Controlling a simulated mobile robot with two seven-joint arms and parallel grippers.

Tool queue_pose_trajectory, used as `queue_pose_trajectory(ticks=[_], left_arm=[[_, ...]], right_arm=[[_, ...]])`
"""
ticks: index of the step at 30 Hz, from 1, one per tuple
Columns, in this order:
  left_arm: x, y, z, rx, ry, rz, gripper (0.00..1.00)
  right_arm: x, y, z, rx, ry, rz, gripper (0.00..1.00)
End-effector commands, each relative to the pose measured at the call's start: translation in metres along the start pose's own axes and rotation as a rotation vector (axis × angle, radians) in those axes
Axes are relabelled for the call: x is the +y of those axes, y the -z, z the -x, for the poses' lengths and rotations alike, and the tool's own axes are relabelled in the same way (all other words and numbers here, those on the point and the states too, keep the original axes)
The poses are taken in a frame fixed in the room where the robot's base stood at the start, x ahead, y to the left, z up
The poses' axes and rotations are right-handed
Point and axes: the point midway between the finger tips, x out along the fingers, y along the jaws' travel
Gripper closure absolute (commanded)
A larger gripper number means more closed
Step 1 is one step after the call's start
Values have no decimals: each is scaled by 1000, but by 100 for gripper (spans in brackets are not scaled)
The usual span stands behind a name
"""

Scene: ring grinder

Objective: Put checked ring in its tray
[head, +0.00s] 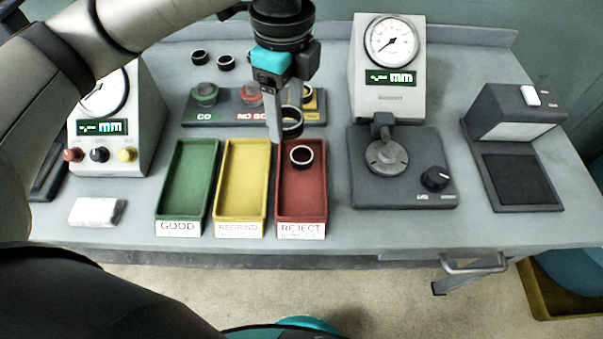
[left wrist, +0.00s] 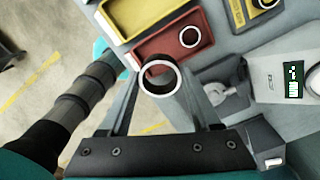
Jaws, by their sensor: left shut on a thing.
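My left gripper (head: 284,126) is shut on a dark ring with a bright rim (head: 292,132), held above the far part of the red REJECT tray (head: 302,213). In the left wrist view the held ring (left wrist: 143,79) sits between the fingertips, with the red tray (left wrist: 146,53) beyond it. Another ring (head: 302,165) lies inside the red tray. The yellow REGRIND tray (head: 240,190) and the green GOOD tray (head: 185,185) are to its left; both look empty. My right gripper is not in view.
A GO / NO GO gauge block (head: 228,110) stands behind the trays, with loose rings (head: 226,62) behind it. A dial gauge stand (head: 400,185) is right of the red tray. A second gauge (head: 135,130) and a white block (head: 98,211) are at left. A dark device (head: 515,115) is far right.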

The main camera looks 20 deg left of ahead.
Motion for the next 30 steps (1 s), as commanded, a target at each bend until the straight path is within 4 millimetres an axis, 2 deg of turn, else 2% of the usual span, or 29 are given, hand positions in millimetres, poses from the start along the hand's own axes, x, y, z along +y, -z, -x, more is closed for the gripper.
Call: queue_pose_trajectory(ticks=[18, 24, 30], left_arm=[[9, 23, 11, 4, 8, -1226, 100], [11, 28, 13, 5, 12, -1497, 100], [12, 29, 7, 6, 12, -1603, 100]], right_arm=[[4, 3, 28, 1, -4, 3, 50], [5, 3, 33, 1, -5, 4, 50], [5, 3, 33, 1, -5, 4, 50]])
